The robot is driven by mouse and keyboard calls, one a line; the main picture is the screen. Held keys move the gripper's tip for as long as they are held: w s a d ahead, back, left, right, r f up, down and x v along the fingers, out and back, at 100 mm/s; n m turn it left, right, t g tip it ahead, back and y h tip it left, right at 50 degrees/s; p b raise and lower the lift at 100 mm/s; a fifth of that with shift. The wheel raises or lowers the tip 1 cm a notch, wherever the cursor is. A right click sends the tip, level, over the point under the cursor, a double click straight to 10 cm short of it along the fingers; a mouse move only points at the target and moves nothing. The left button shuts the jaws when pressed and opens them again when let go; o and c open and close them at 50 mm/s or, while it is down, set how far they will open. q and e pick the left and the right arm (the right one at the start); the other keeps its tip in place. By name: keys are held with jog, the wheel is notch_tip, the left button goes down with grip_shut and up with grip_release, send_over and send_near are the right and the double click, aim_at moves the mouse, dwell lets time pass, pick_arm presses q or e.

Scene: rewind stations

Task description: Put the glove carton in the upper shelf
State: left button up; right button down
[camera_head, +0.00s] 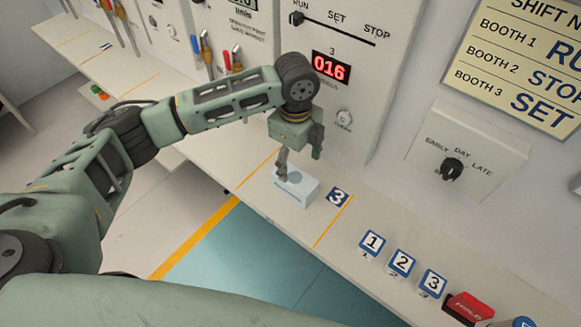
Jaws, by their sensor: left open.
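A small pale blue-white carton (294,193) with a dark oval opening on top lies on the long bench, left of a blue number 3 label; it looks like the glove carton. My left gripper (299,163) is open and points down over the carton. One finger reaches down at the carton's left end and the other is above its right side. I cannot tell whether a finger touches it. My right gripper is not in view. I see no upper shelf in this view.
The bench (262,203) runs along the wall panels. A panel with a red 016 display (331,68) stands behind the carton. Blocks numbered 1 (371,244), 2 (401,262) and 3 (432,284) and a red block (469,307) sit at the lower right. A sign (522,65) hangs above.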

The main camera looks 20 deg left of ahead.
aim_at(295, 177)
pick_arm(q)
jog(key=shift+s+d+f, duration=0.1)
jog(key=shift+d+f, duration=0.05)
jog(key=shift+f, duration=0.05)
jog(key=f, duration=0.1)
jog(key=f+p, duration=0.1)
jog(key=f, duration=0.1)
jog(key=shift+d+f, duration=0.2)
jog(key=shift+f, duration=0.05)
jog(key=f, duration=0.1)
jog(key=f+p, duration=0.1)
jog(key=shift+a+f, duration=0.35)
jog(key=shift+f+m, duration=0.3)
jog(key=shift+f, duration=0.3)
jog(key=c, duration=1.5)
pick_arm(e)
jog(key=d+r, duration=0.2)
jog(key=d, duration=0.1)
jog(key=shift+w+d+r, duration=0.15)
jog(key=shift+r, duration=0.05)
pick_arm(q)
jog(key=shift+r, duration=0.15)
